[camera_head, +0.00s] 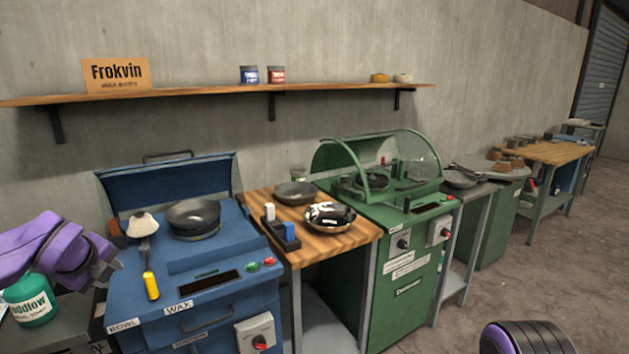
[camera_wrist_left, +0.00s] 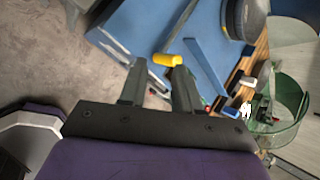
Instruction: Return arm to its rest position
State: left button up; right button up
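My left arm, purple, comes in from the left in the head view. Its gripper (camera_head: 108,262) is above the left side of the blue wax machine (camera_head: 135,292). In the left wrist view, the left gripper (camera_wrist_left: 160,76) has its two dark fingers apart with nothing held between them. The yellow handle (camera_wrist_left: 167,60) shows beyond the fingertips. Of my right arm, only a purple and black part shows at the bottom right; its gripper is not seen.
A teal-green labelled bottle (camera_head: 30,300) stands under my left arm. A dark bowl (camera_head: 193,214) sits on the blue machine. A wooden table (camera_head: 350,240) with bowls and a green machine (camera_head: 405,290) with a clear cover stand to the right. The floor at right is clear.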

pick_arm(q)
jog(key=s+d+f+m+t+y, duration=0.1)
jog(key=s+d+f+m+y, duration=0.2)
jog(key=f+m, duration=0.9)
jog(key=s+d+f+m+y, duration=0.1)
jog(key=s+d+f+m, duration=0.35)
jog(key=f+m, duration=0.8)
jog(key=s+d+f+m+g+h, duration=0.1)
jog(key=s+d+f+m, duration=0.1)
jog(key=s+f+m, duration=0.3)
jog(key=s+d+f+m+g+h, duration=0.1)
jog(key=s+f+m, duration=0.4)
jog(key=s, duration=0.8)
jog(key=s+d+f+m+g, duration=0.2)
jog(key=s+f+m, duration=0.3)
jog(key=s+m, duration=0.3)
jog(key=shift+s+d+f+m+g+h, duration=0.4)
jog(key=shift+s+g, duration=0.2)
jog(key=shift+s, duration=0.4)
jog(key=shift+r, duration=0.1)
